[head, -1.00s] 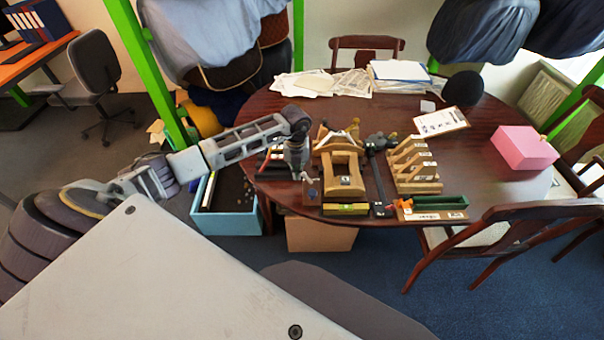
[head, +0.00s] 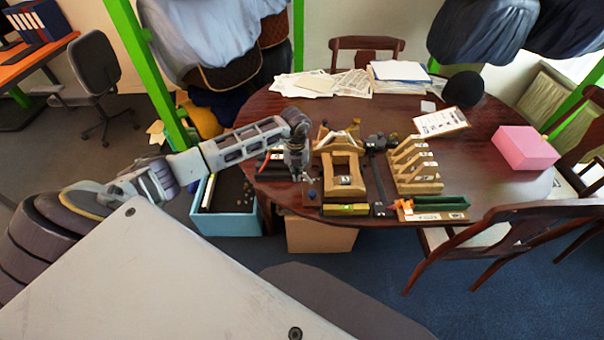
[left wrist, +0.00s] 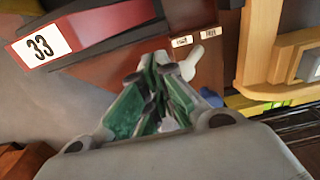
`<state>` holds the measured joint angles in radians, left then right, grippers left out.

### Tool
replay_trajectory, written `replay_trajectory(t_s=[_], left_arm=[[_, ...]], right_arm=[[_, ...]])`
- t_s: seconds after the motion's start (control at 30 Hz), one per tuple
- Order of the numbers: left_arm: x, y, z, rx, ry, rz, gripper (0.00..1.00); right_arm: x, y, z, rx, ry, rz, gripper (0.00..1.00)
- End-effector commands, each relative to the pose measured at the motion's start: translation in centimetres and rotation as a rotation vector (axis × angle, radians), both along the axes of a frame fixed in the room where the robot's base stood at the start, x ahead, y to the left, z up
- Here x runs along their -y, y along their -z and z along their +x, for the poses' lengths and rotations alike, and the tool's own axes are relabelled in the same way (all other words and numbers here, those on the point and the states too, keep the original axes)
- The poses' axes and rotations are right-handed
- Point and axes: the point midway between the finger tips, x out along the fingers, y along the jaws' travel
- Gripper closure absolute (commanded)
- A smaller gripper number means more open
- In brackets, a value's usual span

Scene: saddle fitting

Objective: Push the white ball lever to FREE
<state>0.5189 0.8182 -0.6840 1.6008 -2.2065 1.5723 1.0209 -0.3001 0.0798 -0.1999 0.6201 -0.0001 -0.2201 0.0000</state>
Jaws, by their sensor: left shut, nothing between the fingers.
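The white ball lever (left wrist: 190,63) shows in the left wrist view, just right of my fingertips. It stands below two small white labels, a left one (left wrist: 182,41) and a right one (left wrist: 208,33), whose words are too small to read. My left gripper (left wrist: 154,72) has green-padded fingers, is shut and holds nothing. Its tips are very close to the lever; I cannot tell whether they touch. In the head view my left gripper (head: 296,177) points down over the near left part of the table, and I cannot make out the lever there. My right gripper is not in view.
A red block labelled 33 (left wrist: 85,35) lies left of the lever. A wooden frame (head: 343,178) stands to the right, with a slotted wooden rack (head: 415,168) beyond it. A blue knob (left wrist: 211,98) is near my fingers. A blue bin (head: 226,222) stands below the table edge.

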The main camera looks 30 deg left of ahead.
Motion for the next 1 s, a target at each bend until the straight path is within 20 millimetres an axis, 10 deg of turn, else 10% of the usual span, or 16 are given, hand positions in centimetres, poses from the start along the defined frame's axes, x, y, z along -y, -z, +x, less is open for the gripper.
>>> replay_trajectory(t_s=[1.0], left_arm=[[1.1,0.0,0.7,0.001,0.0,-0.001,1.0]], right_arm=[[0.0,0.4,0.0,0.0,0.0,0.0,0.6]])
